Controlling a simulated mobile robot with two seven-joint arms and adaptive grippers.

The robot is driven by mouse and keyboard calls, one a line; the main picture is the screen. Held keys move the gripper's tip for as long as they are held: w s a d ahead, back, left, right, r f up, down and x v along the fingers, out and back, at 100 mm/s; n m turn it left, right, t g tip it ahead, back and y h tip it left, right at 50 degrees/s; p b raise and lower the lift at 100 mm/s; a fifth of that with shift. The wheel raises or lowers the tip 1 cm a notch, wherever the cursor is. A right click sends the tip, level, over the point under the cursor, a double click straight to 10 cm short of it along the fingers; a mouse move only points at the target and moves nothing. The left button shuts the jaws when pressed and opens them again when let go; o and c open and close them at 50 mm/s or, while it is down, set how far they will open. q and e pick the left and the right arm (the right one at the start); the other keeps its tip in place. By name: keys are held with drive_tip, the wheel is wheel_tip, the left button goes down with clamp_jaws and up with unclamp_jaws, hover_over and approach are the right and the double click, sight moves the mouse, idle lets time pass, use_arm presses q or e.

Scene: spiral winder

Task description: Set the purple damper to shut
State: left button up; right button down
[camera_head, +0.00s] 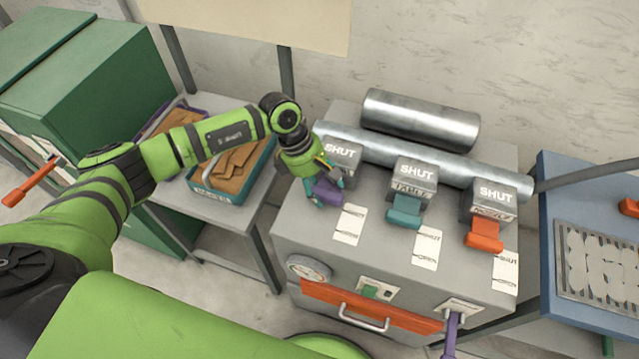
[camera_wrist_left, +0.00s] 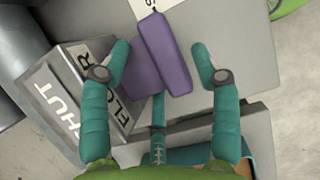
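The purple damper handle (camera_head: 328,192) sticks out below the left SHUT box (camera_head: 341,152) on the grey machine, partly hidden by my left gripper (camera_head: 325,183). In the left wrist view the purple handle (camera_wrist_left: 165,55) lies between the two teal fingers of my left gripper (camera_wrist_left: 160,58). The fingers are apart, with a clear gap on the right of the handle and a smaller one on the left. The left wrist view also shows the box with SHUT and FLOOR lettering (camera_wrist_left: 75,95) beside the left finger. My right gripper is not in view.
A teal damper handle (camera_head: 405,211) and an orange one (camera_head: 484,236) stand to the right on the same machine. White SHUT/OPEN cards (camera_head: 350,225) lie in front of them. A metal pipe (camera_head: 430,160) runs behind. A crate (camera_head: 222,190) stands on a side table at left.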

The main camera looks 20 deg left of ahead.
use_arm(q)
drive_tip(key=shift+a+r, duration=0.15)
drive_tip(key=shift+a, duration=0.1)
drive_tip(key=v, duration=1.2)
drive_tip(key=shift+d, duration=0.2)
